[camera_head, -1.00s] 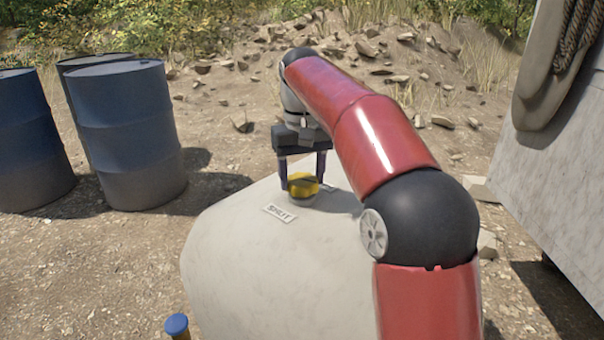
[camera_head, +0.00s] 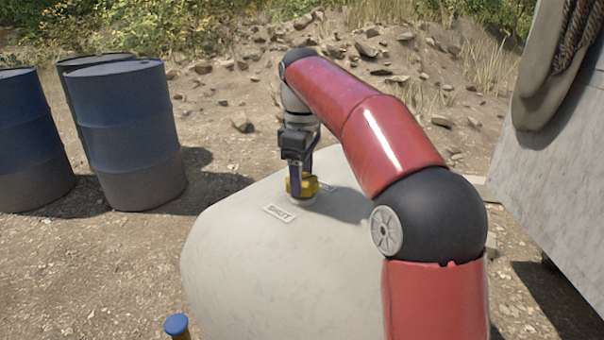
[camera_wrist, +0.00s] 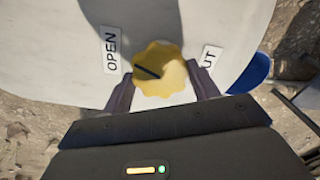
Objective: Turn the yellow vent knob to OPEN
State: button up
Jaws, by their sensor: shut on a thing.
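The yellow vent knob (camera_head: 309,187) stands on top of the pale tank (camera_head: 270,270). In the wrist view the scalloped knob (camera_wrist: 160,62) has a dark pointer line on its left part, toward the OPEN label (camera_wrist: 111,49). The other label (camera_wrist: 209,58), partly hidden by a finger, shows "UT" on the right. In the head view the SHUT label (camera_head: 279,213) lies at the knob's front left. My gripper (camera_head: 301,188) points down and is shut on the knob, with one finger on either side in the wrist view (camera_wrist: 162,82).
Blue drums (camera_head: 128,135) stand on the dirt at the left. A grey wall (camera_head: 565,165) with a hanging cloth and rope is at the right. A blue-capped post (camera_head: 177,325) rises at the bottom. The tank top around the knob is mostly clear.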

jog(key=shift+n, duration=2.1)
jog(key=o, duration=1)
jog(key=shift+c, duration=0.2)
jog(key=shift+r, duration=0.1)
notch_tip(320, 180, up, 7)
jog(key=shift+w+f, duration=0.1)
jog(key=shift+r, duration=0.4)
